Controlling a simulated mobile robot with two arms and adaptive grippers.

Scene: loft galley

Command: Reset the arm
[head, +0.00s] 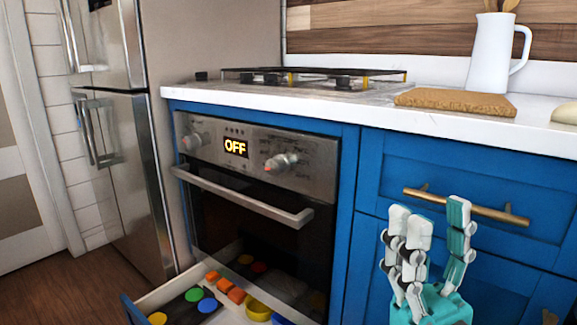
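My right gripper (435,212) is in the lower right of the head view, with white and teal fingers pointing up. Its fingers stand apart and nothing is between them. My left gripper is not in view.
An open drawer (165,287) under the oven (262,165) holds several colourful items and juts out at the bottom. The oven display reads OFF. A white pitcher (490,55) and a cork board (455,102) stand on the white counter. A steel fridge (125,150) is at left.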

